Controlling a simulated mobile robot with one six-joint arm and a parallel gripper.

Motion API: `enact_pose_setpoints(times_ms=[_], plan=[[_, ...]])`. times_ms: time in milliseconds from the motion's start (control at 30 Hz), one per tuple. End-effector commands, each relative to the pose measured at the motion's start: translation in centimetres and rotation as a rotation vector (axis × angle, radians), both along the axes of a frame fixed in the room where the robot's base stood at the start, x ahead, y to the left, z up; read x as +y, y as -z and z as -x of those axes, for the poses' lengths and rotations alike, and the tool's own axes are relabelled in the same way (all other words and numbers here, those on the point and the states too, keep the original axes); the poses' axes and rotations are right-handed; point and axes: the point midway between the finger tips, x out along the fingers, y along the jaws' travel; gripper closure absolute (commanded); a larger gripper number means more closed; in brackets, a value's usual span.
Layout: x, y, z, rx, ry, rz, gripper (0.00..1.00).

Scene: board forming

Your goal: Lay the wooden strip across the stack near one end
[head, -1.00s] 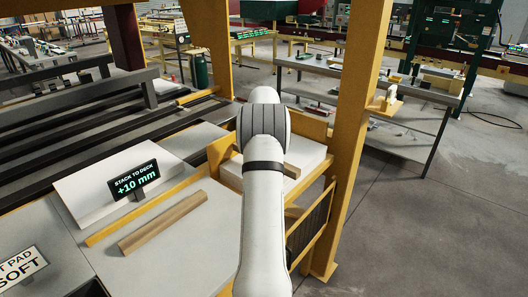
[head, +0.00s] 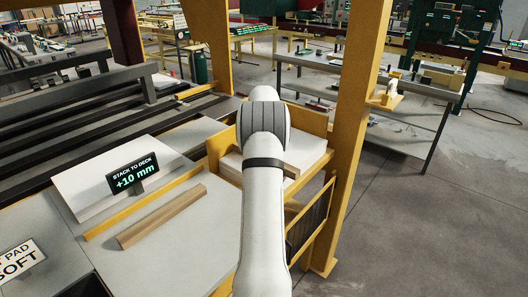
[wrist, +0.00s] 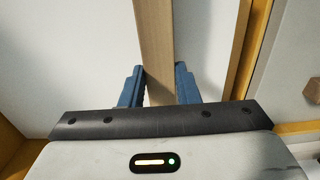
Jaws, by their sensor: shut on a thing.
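My gripper (wrist: 160,88) is shut on a pale wooden strip (wrist: 155,40), which runs away from the jaws up the wrist view. A white surface lies under the strip there; I cannot tell whether they touch. In the head view my arm hides the gripper and most of the strip; only a short wooden end (head: 291,171) shows right of the arm. It appears over the white stack (head: 312,150), which sits inside a yellow-walled frame. The arm covers the left part of the stack.
Another wooden strip (head: 160,216) lies on the grey deck, left of my arm. A sign reading "STACK TO DECK +10 mm" (head: 134,179) stands by a white board (head: 85,187). A yellow post (head: 358,130) rises close on the right. Open floor (head: 430,230) lies beyond it.

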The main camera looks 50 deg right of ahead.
Motion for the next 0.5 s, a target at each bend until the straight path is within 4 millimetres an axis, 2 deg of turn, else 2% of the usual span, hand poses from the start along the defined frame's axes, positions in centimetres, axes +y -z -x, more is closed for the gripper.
enact_pose_setpoints(times_ms=[267,300,500], plan=[[0.0,0.15,-0.01,-0.001,0.0,0.001,0.97],[0.0,0.15,-0.01,-0.001,0.0,0.001,0.71],[0.0,0.14,-0.02,-0.001,0.0,0.001,0.54]])
